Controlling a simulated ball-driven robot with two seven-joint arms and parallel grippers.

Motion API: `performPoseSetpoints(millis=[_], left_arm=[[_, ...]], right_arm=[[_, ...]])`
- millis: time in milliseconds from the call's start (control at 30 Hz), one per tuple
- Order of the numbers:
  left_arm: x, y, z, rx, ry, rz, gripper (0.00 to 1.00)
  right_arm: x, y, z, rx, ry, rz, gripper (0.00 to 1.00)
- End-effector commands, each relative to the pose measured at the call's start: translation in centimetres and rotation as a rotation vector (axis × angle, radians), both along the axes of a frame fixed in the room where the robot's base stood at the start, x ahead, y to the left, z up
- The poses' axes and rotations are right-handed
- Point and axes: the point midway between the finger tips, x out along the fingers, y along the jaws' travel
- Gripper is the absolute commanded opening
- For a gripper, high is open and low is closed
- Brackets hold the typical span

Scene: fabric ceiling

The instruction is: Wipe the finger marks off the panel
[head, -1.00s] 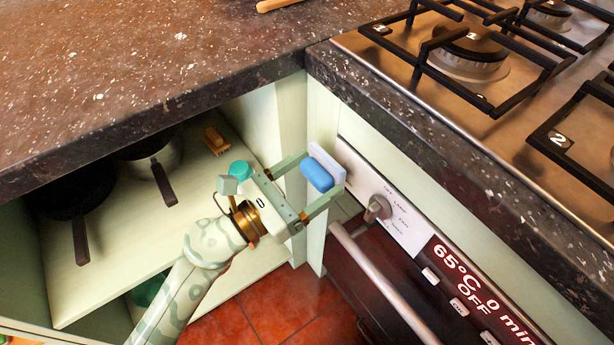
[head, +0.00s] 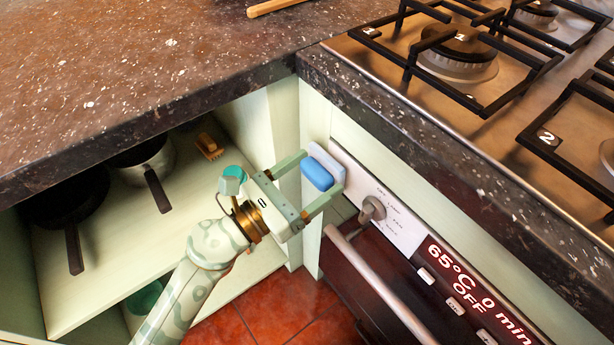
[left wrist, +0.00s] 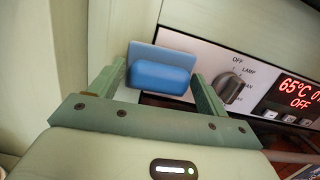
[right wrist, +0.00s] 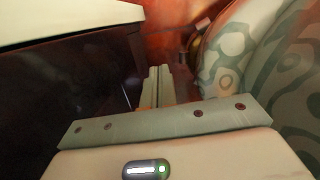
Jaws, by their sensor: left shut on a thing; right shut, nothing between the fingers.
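The oven's control panel (head: 402,229) is a pale strip on the stove front, with a grey knob (head: 373,208) and a dark display reading 65°C, OFF and 0 min. I cannot make out finger marks on it. My left gripper (head: 322,177) is shut on a blue block with a paler backing pad (head: 317,174). The block (left wrist: 160,77) is at the panel's left end, left of the knob; I cannot tell whether its pad touches the panel. My right gripper (right wrist: 158,76) is shut and empty, low beside a dark front, outside the head view.
The metal oven handle (head: 375,277) sticks out below the panel. The speckled countertop (head: 150,70) overhangs above. An open cupboard on the left holds dark-handled pans (head: 150,160) and a wooden brush (head: 208,146). Black burner grates (head: 470,50) stand on the hob.

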Motion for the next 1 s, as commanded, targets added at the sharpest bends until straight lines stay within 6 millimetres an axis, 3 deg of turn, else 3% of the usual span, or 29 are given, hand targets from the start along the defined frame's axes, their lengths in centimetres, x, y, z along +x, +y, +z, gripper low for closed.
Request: performPoseSetpoints(millis=[433, 833, 1000], left_arm=[[0.2, -0.6, 0.0, 0.000, 0.000, -0.001, 0.58], [-2.7, -2.5, 0.1, 0.000, 0.000, -0.001, 0.58], [-2.8, -3.0, 0.1, 0.001, -0.002, -0.001, 0.58]], right_arm=[[0.0, -0.1, 0.1, 0.000, -0.003, -0.001, 0.00], [0.5, 0.0, 1.0, 0.000, -0.015, -0.001, 0.00], [0.5, 0.0, 1.1, 0.000, -0.017, -0.001, 0.00]])
